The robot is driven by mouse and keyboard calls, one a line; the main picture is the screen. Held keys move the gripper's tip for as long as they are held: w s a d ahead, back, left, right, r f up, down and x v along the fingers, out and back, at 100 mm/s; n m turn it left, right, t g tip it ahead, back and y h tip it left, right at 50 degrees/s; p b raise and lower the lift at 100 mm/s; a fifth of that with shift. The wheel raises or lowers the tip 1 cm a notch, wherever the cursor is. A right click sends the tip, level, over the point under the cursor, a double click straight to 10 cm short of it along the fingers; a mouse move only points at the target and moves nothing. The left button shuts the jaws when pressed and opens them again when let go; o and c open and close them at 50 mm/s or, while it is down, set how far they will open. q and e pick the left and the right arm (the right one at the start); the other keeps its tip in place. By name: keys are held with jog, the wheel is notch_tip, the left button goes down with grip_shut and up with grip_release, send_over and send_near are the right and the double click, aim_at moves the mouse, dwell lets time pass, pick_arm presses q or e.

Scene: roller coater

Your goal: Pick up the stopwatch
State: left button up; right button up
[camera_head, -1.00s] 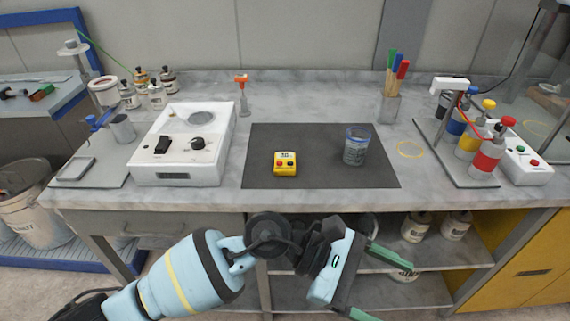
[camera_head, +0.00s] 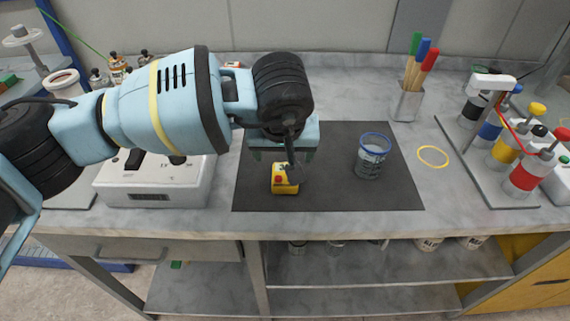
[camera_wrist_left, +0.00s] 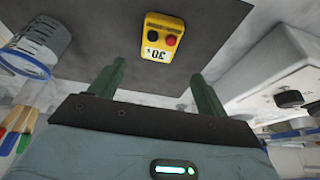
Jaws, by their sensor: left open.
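The stopwatch (camera_head: 284,181) is a small yellow box on the dark grey mat (camera_head: 330,195). In the left wrist view the stopwatch (camera_wrist_left: 163,40) shows a red and a dark button and a small "30" display. My left gripper (camera_head: 283,158) hangs just behind and above it in the head view, and my wrist hides part of its top. In the left wrist view the green fingers of my left gripper (camera_wrist_left: 158,80) are spread apart with nothing between them. The stopwatch lies beyond the fingertips, roughly in line with the gap.
A blue-rimmed beaker (camera_head: 371,156) stands on the mat to the right. A white balance-like device (camera_head: 150,190) is on the left, partly behind my arm. A pen holder (camera_head: 407,104) and a rack of coloured bottles (camera_head: 522,175) stand further right. The mat's front is clear.

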aim_at(284, 177)
pick_arm(q)
jog(key=shift+s, duration=0.15)
jog(key=shift+f, duration=0.25)
jog(key=shift+x, duration=0.85)
jog(key=shift+f, duration=0.25)
jog(key=shift+w+f, duration=0.2)
jog(key=x, duration=0.3)
jog(key=shift+w+d+f, duration=0.15)
jog(key=shift+f, duration=0.05)
jog(key=shift+w+f, duration=0.25)
jog(key=shift+f, duration=0.35)
pick_arm(e)
jog(key=shift+s+r, duration=0.1)
jog(key=shift+s, duration=0.45)
pick_arm(q)
jog(key=shift+c, duration=0.3)
pick_arm(e)
jog(key=shift+s, duration=0.1)
